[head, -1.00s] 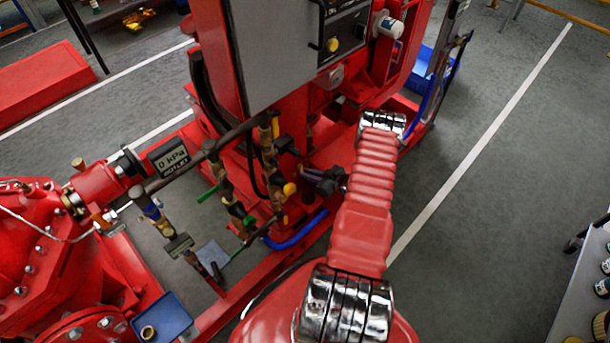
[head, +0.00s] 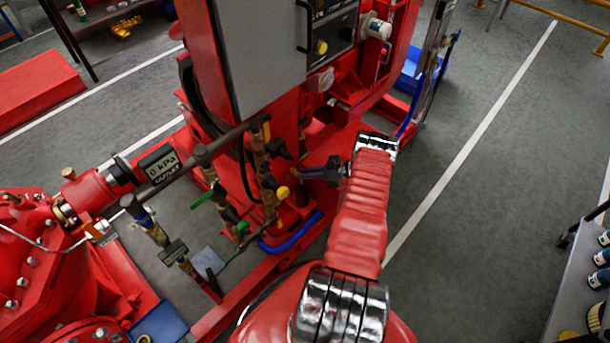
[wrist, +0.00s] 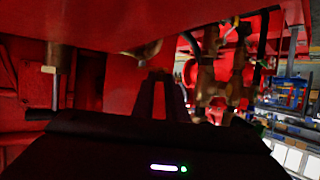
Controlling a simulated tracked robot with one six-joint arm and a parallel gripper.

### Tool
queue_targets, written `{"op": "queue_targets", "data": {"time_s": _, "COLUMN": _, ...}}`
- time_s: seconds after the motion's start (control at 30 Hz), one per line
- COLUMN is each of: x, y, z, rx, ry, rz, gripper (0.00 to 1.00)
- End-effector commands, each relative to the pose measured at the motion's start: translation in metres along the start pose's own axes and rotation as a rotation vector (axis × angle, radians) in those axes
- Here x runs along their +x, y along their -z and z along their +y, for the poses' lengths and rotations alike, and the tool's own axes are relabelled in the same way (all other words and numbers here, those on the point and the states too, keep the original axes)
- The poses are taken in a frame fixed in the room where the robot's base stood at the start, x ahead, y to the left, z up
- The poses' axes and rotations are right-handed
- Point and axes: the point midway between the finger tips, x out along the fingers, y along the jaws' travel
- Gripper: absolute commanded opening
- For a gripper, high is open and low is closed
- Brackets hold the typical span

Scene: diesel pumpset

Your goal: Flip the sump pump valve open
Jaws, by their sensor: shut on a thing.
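Brass valves with coloured handles stand on the pipework left of my gripper in the head view: a yellow handle (head: 283,192), a green handle (head: 201,200) and a lower green handle (head: 243,227). I cannot tell by label which is the sump pump valve. My gripper (head: 303,173) points left, close to the yellow handle and the right-hand valve column. In the wrist view its dark fingers (wrist: 157,82) are close together below a dull metal fitting (wrist: 143,50). They are shut on a small part, likely a valve handle, mostly hidden by the fingers. Brass valves (wrist: 212,75) show to the right.
A grey panel cabinet (head: 255,55) rises just behind the valves. A blue hose (head: 292,233) runs below my gripper. Red frame and machinery crowd the left. The floor (head: 460,210) to the right is clear.

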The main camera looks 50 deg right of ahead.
Motion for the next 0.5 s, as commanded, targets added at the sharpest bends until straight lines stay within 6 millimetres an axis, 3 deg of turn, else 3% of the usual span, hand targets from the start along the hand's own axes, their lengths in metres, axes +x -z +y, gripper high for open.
{"op": "queue_targets", "data": {"time_s": 0.5, "x": -0.0020, "y": -0.0008, "z": 0.0148, "rx": -0.052, "ry": 0.095, "rz": -0.001, "gripper": 0.00}}
